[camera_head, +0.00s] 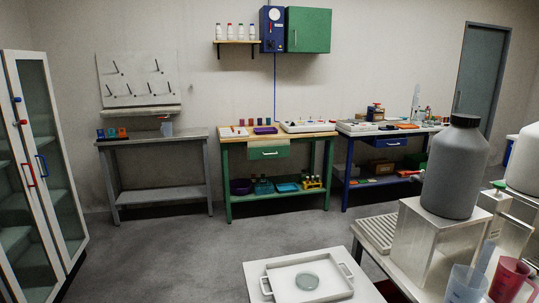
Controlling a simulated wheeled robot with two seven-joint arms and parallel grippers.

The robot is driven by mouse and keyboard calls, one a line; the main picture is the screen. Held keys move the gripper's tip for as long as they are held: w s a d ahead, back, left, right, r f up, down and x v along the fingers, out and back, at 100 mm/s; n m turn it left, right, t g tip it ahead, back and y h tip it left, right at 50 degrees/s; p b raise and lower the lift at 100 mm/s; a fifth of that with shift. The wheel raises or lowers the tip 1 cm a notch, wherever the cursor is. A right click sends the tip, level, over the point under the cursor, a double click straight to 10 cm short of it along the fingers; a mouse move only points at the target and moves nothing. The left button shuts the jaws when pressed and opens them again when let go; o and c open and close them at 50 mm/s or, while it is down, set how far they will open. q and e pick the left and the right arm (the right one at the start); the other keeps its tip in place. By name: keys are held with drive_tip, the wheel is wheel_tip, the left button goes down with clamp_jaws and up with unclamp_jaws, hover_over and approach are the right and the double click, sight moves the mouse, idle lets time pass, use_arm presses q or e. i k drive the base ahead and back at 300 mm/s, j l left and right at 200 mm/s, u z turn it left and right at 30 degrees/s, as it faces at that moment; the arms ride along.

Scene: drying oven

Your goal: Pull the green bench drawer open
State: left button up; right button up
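The green bench (230,178) stands against the far wall, between a grey bench and a blue bench. Its green drawer (284,152) sits under the wooden top and has a pale handle (271,154). From this distance I cannot tell exactly how far the drawer front stands out; it looks closed or nearly so. Neither of my grippers shows in the head view, so nothing is seen touching the drawer.
A grey bench (160,141) is left of the green one, a blue bench (390,142) right. A glass cabinet (42,165) stands at left. A white tray (262,285) and a table with a grey bottle (454,170) are close in front. Grey floor (190,245) between is clear.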

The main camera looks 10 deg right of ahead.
sight(277, 150)
drive_tip(key=i+j, duration=0.2)
drive_tip(key=j, duration=0.15)
drive_tip(key=i+j, duration=0.25)
drive_tip(key=j, duration=0.15)
drive_tip(key=i+j, duration=0.2)
drive_tip(key=j, duration=0.15)
drive_tip(key=i+j, duration=0.25)
drive_tip(key=j, duration=0.15)
drive_tip(key=i+j, duration=0.2)
drive_tip(key=i, duration=0.35)
drive_tip(key=i+j, duration=0.15)
drive_tip(key=i, duration=0.4)
drive_tip(key=i+j, duration=0.2)
drive_tip(key=i, duration=0.35)
drive_tip(key=i+j, duration=0.2)
drive_tip(key=i, duration=0.35)
drive_tip(key=i+l, duration=0.25)
drive_tip(key=i, duration=0.25)
drive_tip(key=i+l, duration=0.2)
drive_tip(key=i, duration=0.3)
drive_tip(key=i+l, duration=0.25)
drive_tip(key=i, duration=0.2)
drive_tip(key=i+l, duration=0.2)
drive_tip(key=i, duration=0.3)
